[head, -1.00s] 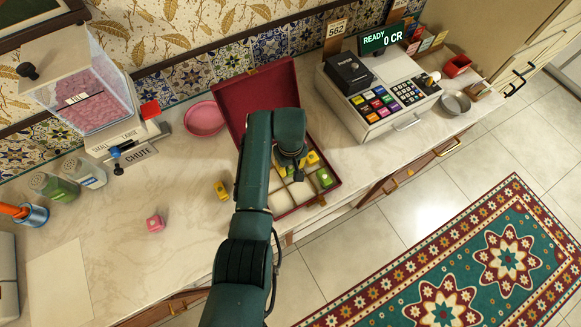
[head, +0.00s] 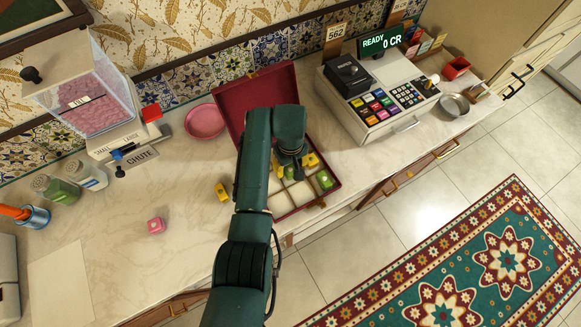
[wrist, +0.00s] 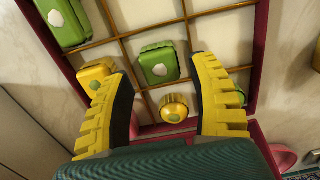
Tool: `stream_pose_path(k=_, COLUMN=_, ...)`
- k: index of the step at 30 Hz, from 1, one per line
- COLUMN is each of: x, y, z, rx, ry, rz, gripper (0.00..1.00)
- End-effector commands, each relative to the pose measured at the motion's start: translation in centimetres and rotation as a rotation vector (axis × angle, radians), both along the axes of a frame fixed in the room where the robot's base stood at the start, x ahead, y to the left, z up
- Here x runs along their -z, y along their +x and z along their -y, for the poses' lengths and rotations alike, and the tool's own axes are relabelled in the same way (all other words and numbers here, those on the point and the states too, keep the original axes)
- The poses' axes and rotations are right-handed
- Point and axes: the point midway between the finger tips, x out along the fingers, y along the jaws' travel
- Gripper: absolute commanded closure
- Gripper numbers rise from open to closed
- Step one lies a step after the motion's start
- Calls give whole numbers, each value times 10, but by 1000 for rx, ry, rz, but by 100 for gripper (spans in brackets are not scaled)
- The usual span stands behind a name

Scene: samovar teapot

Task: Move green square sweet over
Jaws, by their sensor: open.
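In the wrist view a green square sweet (wrist: 158,63) with a pale mark lies in a compartment of the open sweet box (wrist: 221,26), between my fingertips and apart from both. My gripper (wrist: 163,66) is open and empty over the box. Another green square sweet (wrist: 66,20) is at the upper left. A green sweet (wrist: 240,96) at the right is partly hidden by my right finger. In the head view one green sweet (head: 324,180) shows at the box's right front; my gripper (head: 297,172) hides part of the interior.
A round yellow sweet (wrist: 177,107) and a yellow square sweet (wrist: 97,71) sit near the fingers. Thin dividers split the box. A yellow sweet (head: 222,192) and a pink sweet (head: 156,226) lie on the counter. A pink dish (head: 205,121) stands left; the cash register (head: 385,100) stands right.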

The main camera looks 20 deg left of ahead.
Motion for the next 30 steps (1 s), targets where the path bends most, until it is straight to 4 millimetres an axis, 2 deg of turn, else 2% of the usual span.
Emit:
stream_pose_path(k=1, x=-18, y=1, z=0, rx=0, ry=2, rz=5, gripper=40)
stream_pose_path(k=3, x=-36, y=1, z=0, rx=0, ry=2, rz=4, gripper=40)
stream_pose_path(k=9, x=-79, y=1, z=0, rx=0, ry=1, rz=3, gripper=40)
stream_pose_path(k=14, x=-94, y=0, z=0, rx=0, ry=0, rz=0, gripper=40)
stream_pose_path(k=22, x=-97, y=2, z=1, rx=7, ry=5, rz=14, gripper=40)
stream_pose_path(k=26, x=-119, y=30, z=15, rx=98, ry=74, rz=185, gripper=40)
stream_pose_path(k=29, x=-167, y=64, z=43, rx=239, ry=188, rz=456, gripper=40)
stream_pose_path(k=30, x=-195, y=74, z=58, rx=299, ry=243, rz=579, gripper=40)
